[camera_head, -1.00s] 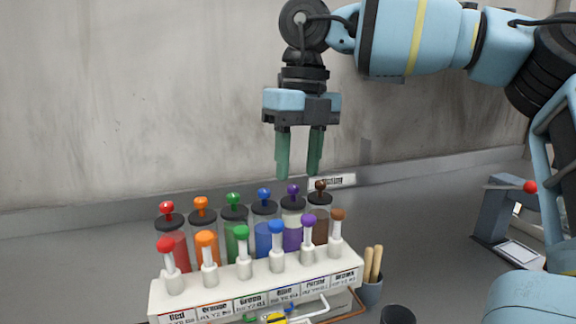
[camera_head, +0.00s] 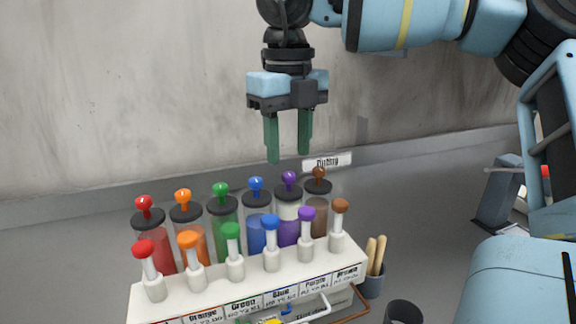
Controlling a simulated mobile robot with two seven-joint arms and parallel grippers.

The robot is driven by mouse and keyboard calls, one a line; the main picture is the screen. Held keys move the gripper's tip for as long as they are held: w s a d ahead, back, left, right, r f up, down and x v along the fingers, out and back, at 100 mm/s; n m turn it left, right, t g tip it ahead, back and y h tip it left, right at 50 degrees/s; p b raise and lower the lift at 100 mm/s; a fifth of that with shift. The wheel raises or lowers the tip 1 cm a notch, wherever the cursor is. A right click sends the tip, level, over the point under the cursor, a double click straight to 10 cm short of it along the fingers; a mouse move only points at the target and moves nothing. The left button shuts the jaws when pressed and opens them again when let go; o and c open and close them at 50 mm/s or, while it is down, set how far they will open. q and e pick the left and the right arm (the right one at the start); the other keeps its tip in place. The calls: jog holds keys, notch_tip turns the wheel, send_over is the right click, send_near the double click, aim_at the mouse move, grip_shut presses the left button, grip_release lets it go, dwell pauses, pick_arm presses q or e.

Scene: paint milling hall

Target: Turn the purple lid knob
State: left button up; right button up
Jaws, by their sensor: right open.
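The purple lid knob (camera_head: 289,179) stands on the dark lid of the purple canister (camera_head: 289,228), in the back row between the blue and brown ones. A separate purple-topped plunger (camera_head: 306,220) stands in front of it on the white rack. My right gripper (camera_head: 288,158) hangs above the back row with its green fingers pointing down. It is open and empty, a little above the purple knob and apart from it. My left gripper is not in view.
Other canisters with red (camera_head: 143,203), orange, green, blue (camera_head: 256,186) and brown knobs (camera_head: 319,174) stand close by. The white labelled rack (camera_head: 345,260) is in front. A cup with wooden handles (camera_head: 372,282) and a dark cup (camera_head: 403,312) stand at right.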

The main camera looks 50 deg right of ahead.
aim_at(288, 173)
jog(key=shift+f, duration=2)
grip_shut()
